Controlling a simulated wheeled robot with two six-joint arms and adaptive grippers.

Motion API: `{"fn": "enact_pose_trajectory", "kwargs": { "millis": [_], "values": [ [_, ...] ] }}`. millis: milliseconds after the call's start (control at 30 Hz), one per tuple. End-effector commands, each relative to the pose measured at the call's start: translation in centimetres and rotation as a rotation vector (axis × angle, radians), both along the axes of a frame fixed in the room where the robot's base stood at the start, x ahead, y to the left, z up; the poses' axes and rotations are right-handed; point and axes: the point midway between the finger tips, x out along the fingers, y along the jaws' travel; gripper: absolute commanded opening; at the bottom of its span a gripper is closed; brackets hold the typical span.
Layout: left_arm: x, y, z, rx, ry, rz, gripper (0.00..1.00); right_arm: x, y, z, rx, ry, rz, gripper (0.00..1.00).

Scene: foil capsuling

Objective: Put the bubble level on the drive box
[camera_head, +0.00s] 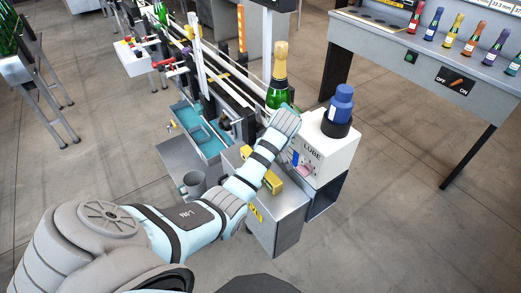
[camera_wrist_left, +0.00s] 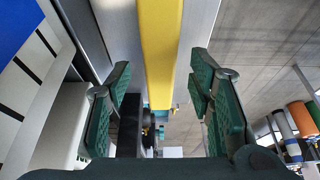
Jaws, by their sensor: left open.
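The yellow bubble level (camera_head: 272,182) lies on top of the grey drive box (camera_head: 287,213), with my left arm crossing over its middle in the head view. In the left wrist view the level (camera_wrist_left: 160,50) runs lengthwise between the two green fingers of my left gripper (camera_wrist_left: 161,85). These fingers are apart, with gaps on both sides of the level. My left gripper is hidden behind its own arm in the head view. My right gripper is not in view.
A white lube box (camera_head: 322,155) with a blue-capped container (camera_head: 340,104) stands close right of the arm. A green bottle with gold foil (camera_head: 279,75) stands just behind. A grey cup (camera_head: 194,183) and a teal tray (camera_head: 184,112) are to the left.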

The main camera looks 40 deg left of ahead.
Motion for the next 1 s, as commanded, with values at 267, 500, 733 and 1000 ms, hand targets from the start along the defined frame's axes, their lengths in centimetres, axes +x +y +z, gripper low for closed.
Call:
{"fn": "enact_pose_trajectory", "kwargs": {
  "millis": [267,500,733,1000],
  "values": [
    [-0.8,-2.7,7.3,-0.002,0.001,-0.001,0.48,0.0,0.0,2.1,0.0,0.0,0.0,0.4],
    [-0.9,-3.1,8.3,0.0,0.0,0.001,0.48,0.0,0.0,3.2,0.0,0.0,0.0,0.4],
    [-0.9,-3.1,8.0,0.0,0.0,0.001,0.48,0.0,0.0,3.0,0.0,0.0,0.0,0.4],
    [-1.5,-3.2,7.1,0.001,0.007,-0.031,0.48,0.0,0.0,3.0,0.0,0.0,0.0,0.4]
  ]
}}
